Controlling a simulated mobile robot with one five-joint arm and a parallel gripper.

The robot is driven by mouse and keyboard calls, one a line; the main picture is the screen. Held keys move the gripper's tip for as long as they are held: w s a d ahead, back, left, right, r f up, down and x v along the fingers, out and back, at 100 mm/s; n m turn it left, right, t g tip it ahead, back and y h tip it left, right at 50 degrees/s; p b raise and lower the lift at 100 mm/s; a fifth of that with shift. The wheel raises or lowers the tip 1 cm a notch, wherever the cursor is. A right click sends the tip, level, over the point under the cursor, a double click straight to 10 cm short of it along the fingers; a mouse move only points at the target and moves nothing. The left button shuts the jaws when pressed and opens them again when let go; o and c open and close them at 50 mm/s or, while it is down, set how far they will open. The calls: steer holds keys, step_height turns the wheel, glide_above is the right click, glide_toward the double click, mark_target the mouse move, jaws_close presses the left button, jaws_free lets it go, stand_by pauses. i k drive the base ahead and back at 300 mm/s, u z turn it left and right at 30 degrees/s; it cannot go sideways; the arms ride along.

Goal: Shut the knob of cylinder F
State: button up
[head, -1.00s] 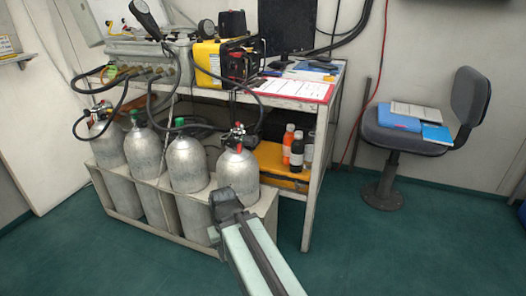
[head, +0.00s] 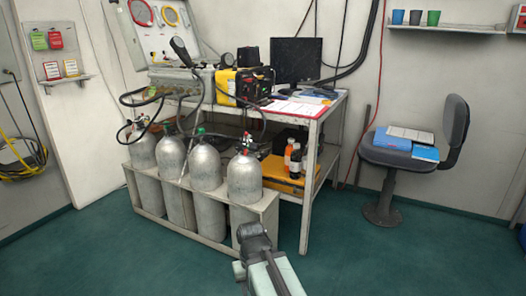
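Several grey cylinders stand upright in a row in a low rack (head: 160,213) in the head view. No letters are readable on them, so I cannot tell which is cylinder F. The rightmost cylinder (head: 244,180) has a red-topped valve (head: 246,141) with dark fittings. The third cylinder (head: 205,166) and second cylinder (head: 171,157) carry green knobs (head: 201,131). The leftmost cylinder (head: 142,151) has a valve with a hose on it. My gripper (head: 252,232) is low in front of the rightmost cylinder, apart from the knobs; its finger opening is unclear.
A bench (head: 312,115) behind the cylinders holds a yellow device (head: 226,86), a monitor (head: 297,62) and papers. Bottles (head: 291,157) stand on its lower shelf. Black hoses loop above the cylinders. A chair (head: 392,157) stands right. The green floor in front is clear.

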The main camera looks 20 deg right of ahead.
mark_target(254, 147)
steer(key=z, duration=0.35)
steer(key=i, duration=1.05)
steer(key=u, duration=0.05)
